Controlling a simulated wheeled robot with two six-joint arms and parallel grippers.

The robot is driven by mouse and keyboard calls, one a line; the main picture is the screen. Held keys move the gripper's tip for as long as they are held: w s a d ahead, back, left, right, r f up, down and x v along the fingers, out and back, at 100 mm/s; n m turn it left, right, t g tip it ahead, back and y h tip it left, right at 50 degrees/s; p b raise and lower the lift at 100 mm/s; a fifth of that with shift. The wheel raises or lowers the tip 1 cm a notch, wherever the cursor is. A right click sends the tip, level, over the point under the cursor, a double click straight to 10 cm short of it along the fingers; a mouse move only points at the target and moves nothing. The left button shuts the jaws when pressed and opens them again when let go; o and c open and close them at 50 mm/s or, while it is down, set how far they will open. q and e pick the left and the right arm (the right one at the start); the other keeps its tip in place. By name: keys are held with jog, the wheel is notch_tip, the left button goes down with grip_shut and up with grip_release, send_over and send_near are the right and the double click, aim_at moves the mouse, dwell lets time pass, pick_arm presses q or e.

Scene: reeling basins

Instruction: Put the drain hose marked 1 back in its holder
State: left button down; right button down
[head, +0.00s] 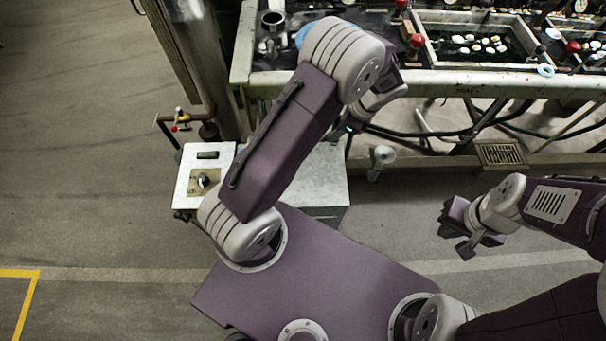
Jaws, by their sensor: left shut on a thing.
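My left gripper (352,127) is mostly hidden behind my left forearm and wrist, below the front edge of the basin bench. It is shut on a dark hose (398,134), which runs from it to the right under the bench. No number mark can be read on the hose. A small grey cup-shaped piece (383,155) stands low beside the curb, right of and below the gripper; I cannot tell whether it is the holder. My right gripper (460,231) is open and empty over bare floor, well apart from the hoses.
The basin bench (470,84) spans the top right, with red-knobbed valves and basins holding white cocoons (480,44). More hoses and pipes run beneath it. A floor grate (501,154) lies at right. A white control box (204,174) stands left of my arm. The left floor is clear.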

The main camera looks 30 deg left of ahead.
pick_arm(q)
jog(key=w+d+f+m+t, duration=0.1)
jog(key=w+d+f+m, duration=0.1)
jog(key=m, duration=0.1)
jog(key=m+b, duration=0.1)
jog(key=b, duration=0.5)
send_over(308, 173)
notch_tip(308, 173, down, 7)
notch_tip(308, 173, down, 3)
jog(key=shift+f+b, duration=0.15)
jog(key=shift+b, duration=0.75)
jog(key=shift+f, duration=0.3)
jog(key=shift+w, duration=0.1)
jog(key=shift+r, duration=0.1)
